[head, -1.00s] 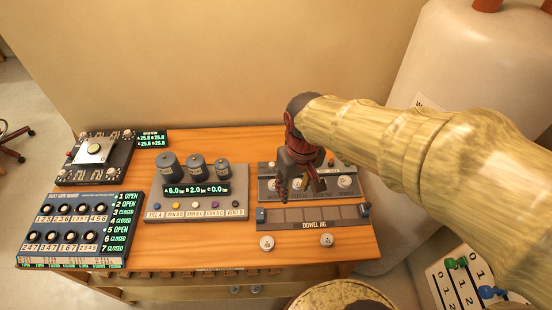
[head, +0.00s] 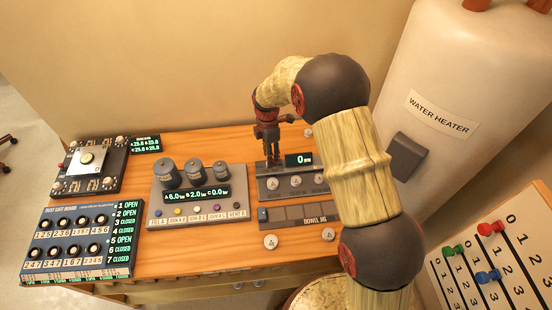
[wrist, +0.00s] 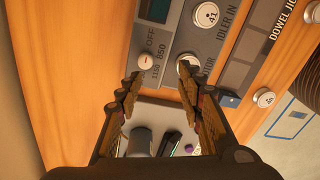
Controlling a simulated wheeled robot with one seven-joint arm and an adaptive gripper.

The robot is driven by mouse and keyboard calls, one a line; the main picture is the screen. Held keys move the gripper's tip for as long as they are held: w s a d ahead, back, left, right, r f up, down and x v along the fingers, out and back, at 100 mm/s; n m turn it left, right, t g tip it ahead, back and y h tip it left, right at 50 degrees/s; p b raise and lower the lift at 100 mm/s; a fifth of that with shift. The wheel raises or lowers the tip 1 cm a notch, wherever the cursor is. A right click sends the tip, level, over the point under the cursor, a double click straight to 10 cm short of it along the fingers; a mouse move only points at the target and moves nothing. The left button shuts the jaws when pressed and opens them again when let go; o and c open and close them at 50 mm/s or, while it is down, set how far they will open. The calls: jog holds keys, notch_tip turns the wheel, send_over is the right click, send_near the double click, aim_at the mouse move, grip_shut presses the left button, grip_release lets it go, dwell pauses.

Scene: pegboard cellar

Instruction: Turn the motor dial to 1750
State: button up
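The 1750 mark cannot be made out. My gripper (wrist: 160,80) is open and empty, its fingertips apart just short of the dial, with no visible contact. In the head view my gripper (head: 269,162) points down over the left rear of the panel (head: 262,196) and hides the dial. The panel's display (head: 299,159) reads 0.
A round white pulley (wrist: 187,66) sits close to my right finger, beside partly covered lettering. The dowel jig (head: 290,214) lies in front of the panel. A water heater (head: 425,160) stands right.

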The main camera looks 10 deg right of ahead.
jog(key=shift+w+r+n+t, duration=0.3)
jog(key=shift+w+r+n, duration=0.35)
jog(key=shift+w+n, duration=0.35)
jog(key=n, duration=0.3)
jog(key=shift+w, duration=0.1)
jog(key=shift+f+n, duration=0.1)
jog(key=shift+n, duration=0.2)
notch_tip(320, 180, down, 8)
jog(key=shift+r, duration=0.25)
jog(key=shift+c, duration=0.5)
grip_shut()
